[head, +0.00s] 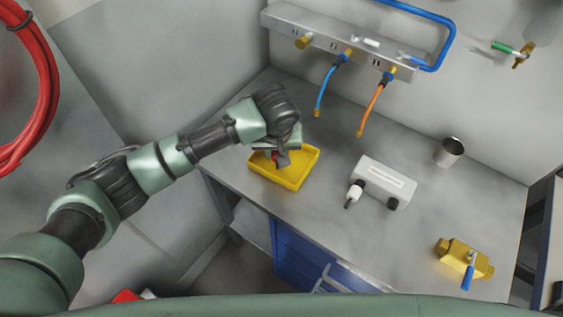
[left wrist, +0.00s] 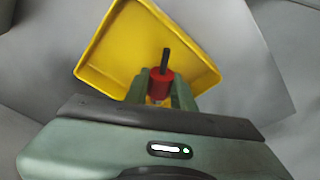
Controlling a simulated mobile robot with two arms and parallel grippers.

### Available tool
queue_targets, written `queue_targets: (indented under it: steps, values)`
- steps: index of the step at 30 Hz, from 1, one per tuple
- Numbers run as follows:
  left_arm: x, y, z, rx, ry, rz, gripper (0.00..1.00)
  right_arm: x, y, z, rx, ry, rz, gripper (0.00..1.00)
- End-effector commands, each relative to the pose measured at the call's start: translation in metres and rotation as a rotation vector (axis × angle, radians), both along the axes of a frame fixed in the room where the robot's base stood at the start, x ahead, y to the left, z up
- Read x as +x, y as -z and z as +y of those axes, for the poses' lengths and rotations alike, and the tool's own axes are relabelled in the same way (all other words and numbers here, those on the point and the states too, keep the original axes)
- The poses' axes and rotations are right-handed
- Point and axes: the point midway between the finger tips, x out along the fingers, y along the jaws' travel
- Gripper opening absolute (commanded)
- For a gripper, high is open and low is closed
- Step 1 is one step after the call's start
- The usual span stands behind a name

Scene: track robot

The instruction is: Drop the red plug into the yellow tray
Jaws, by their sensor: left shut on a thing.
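The yellow tray (head: 294,176) sits at the left end of the grey workbench. It also shows in the left wrist view (left wrist: 112,45), and its inside looks bare. My left gripper (head: 279,158) is over the tray, pointing down. It is shut on the red plug (left wrist: 161,82), a red cylinder with a dark pin. In the head view only a small bit of the red plug (head: 274,155) shows beside the fingers. The plug appears above the tray floor; the exact height cannot be told. My right gripper is not in view.
A white box (head: 384,182) with a white and a dark plug stands right of the tray. A metal cup (head: 449,152) and a yellow valve (head: 463,258) with a blue handle are further right. Blue (head: 325,88) and orange (head: 373,108) cables hang from a wall rail.

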Motion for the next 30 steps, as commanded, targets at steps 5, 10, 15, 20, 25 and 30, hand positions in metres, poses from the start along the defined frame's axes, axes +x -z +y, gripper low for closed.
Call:
queue_targets:
  steps: [5, 10, 15, 20, 25, 30]
  values:
    - [0.0, -0.001, 0.0, 0.0, 0.0, 0.0, 0.27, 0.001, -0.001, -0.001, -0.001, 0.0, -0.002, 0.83]
    - [0.0, -0.001, 0.0, 0.0, 0.0, 0.0, 0.5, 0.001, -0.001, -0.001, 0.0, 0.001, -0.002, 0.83]
    - [0.0, -0.001, 0.0, 0.001, 0.0, 0.0, 0.5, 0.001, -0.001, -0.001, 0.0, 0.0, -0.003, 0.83]
    - [-0.002, -0.007, 0.0, -0.002, 0.001, -0.001, 0.5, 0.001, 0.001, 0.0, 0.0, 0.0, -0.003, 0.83]
    - [-0.009, -0.032, -0.001, -0.003, 0.001, -0.002, 0.5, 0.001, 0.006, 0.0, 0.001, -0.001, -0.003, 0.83]
    - [-0.016, -0.059, -0.001, -0.002, 0.001, -0.002, 0.5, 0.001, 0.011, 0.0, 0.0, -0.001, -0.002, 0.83]
